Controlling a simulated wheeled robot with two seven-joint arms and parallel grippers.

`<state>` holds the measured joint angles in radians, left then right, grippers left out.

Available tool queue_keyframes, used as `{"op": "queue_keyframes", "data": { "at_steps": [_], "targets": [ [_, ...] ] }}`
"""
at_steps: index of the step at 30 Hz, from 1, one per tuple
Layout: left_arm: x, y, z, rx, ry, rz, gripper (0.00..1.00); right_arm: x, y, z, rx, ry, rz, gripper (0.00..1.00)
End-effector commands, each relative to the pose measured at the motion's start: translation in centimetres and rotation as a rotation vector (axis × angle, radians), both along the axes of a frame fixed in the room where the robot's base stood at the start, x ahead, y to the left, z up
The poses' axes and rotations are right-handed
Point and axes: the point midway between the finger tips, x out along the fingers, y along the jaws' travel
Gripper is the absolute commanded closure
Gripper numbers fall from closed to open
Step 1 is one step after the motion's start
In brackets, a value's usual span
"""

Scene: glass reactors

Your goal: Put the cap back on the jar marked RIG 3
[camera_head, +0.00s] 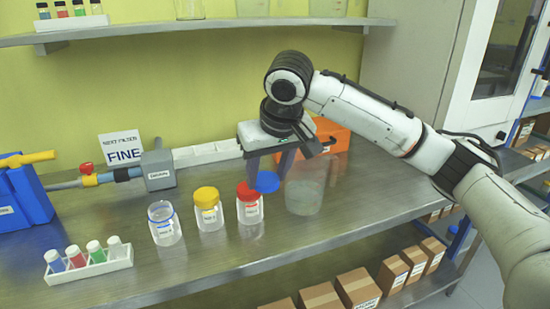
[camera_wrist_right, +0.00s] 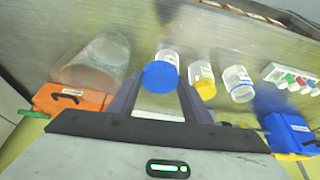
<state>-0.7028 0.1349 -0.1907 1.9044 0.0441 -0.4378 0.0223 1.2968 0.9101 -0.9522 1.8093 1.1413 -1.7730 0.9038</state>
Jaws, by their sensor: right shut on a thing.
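My right gripper (camera_head: 267,170) is shut on a blue cap (camera_head: 266,182) and holds it above the bench, between the red-capped jar and a large glass vessel. In the right wrist view the blue cap (camera_wrist_right: 160,76) sits at the fingertips and partly hides a jar (camera_wrist_right: 170,56) behind it. An open clear jar with a blue rim (camera_head: 165,223) stands leftmost of the three jars. It also shows in the right wrist view (camera_wrist_right: 238,84). The jar labels are too small to read. My left gripper is not in view.
A yellow-capped jar (camera_head: 208,209) and a red-capped jar (camera_head: 249,204) stand beside the open one. A vial rack (camera_head: 90,265) is front left. A large glass vessel (camera_head: 304,195) and an orange case (camera_head: 330,134) are on the right.

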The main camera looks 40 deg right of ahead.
Motion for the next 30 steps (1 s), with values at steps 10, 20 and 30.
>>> {"op": "queue_keyframes", "data": {
  "at_steps": [10,20,30],
  "targets": [
    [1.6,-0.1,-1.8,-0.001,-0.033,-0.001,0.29,-6.8,6.3,-5.8,-0.006,0.000,0.104,0.76],
    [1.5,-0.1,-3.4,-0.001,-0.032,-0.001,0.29,-13.5,10.0,-9.6,0.011,0.007,0.183,0.76],
    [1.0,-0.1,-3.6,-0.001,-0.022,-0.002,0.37,-13.8,10.2,-9.6,0.012,0.008,0.186,0.76]
  ]
}}
